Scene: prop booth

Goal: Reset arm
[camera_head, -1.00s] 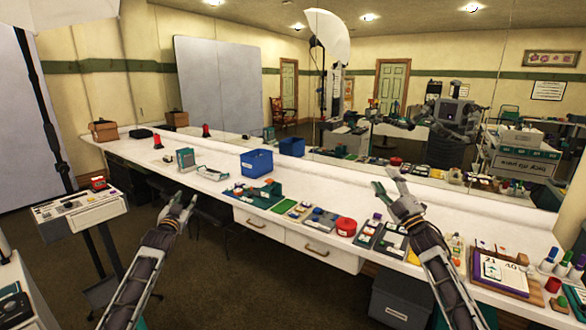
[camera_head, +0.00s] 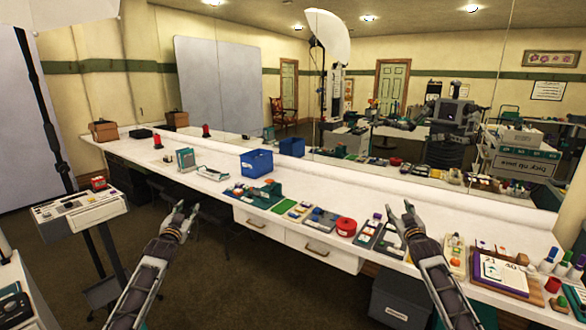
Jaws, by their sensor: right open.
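My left gripper (camera_head: 181,212) is in front of the long white counter, over the floor side, with its fingers apart and nothing between them. My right gripper (camera_head: 399,216) is at the counter's front edge, with its fingers spread and empty. It sits in front of a dark tray (camera_head: 390,241) of small items and partly covers it. Both forearms come up from the bottom of the picture.
The white counter (camera_head: 215,183) holds a blue bin (camera_head: 256,163), a red round tin (camera_head: 346,227), a teal-covered item (camera_head: 186,159) and a calendar-like board (camera_head: 500,272). A control console (camera_head: 80,207) stands at left. A mirror lines the back. Bare counter lies behind the items.

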